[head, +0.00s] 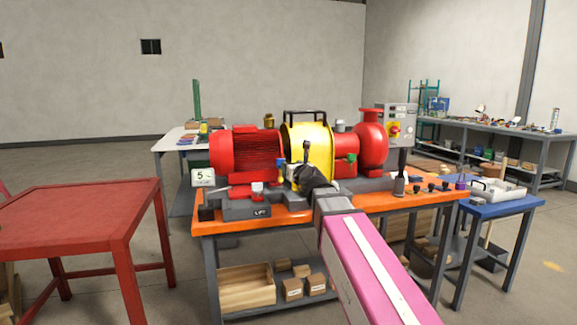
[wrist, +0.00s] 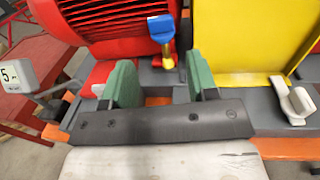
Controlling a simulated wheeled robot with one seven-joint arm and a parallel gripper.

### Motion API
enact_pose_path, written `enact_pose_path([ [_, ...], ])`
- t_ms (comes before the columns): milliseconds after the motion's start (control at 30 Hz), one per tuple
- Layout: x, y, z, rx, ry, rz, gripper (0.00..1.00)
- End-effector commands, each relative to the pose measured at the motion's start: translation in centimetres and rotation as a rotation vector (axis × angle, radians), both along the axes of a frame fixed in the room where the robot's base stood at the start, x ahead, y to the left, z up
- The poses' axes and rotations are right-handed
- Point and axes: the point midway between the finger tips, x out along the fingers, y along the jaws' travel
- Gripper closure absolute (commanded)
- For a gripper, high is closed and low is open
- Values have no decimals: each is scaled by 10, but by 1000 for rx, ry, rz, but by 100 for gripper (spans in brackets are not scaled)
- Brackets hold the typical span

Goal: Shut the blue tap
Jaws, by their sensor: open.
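The blue tap (wrist: 161,29) has a blue handle on a brass body, in front of the red finned motor and left of the yellow guard. Its handle stands up from the brass body in the wrist view. In the head view a small blue part (head: 280,163) shows beside my gripper, most of it hidden. My gripper (wrist: 161,82) is open, with its two green pads apart and nothing between them. The tap lies beyond the pads, roughly in line with the gap. In the head view my dark gripper (head: 296,171) is in front of the yellow guard.
The red motor (head: 243,150), yellow guard (head: 311,145) and red pump (head: 371,143) stand on the orange bench (head: 228,226). A white lever (wrist: 298,102) is right of my gripper. A gauge sign (head: 203,177) is at left. A red table (head: 75,205) stands further left.

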Motion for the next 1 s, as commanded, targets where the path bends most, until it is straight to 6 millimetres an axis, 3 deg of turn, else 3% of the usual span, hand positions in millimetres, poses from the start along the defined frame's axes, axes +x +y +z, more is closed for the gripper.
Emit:
enact_pose_path([
  [233,-1,0,0,0,0,0,47],
  [300,0,0,0,-5,-1,1,32],
  [467,9,9,5,-137,-23,39,32],
  [800,43,49,22,-953,-202,322,32],
  [1000,58,60,33,-1453,-353,566,32],
])
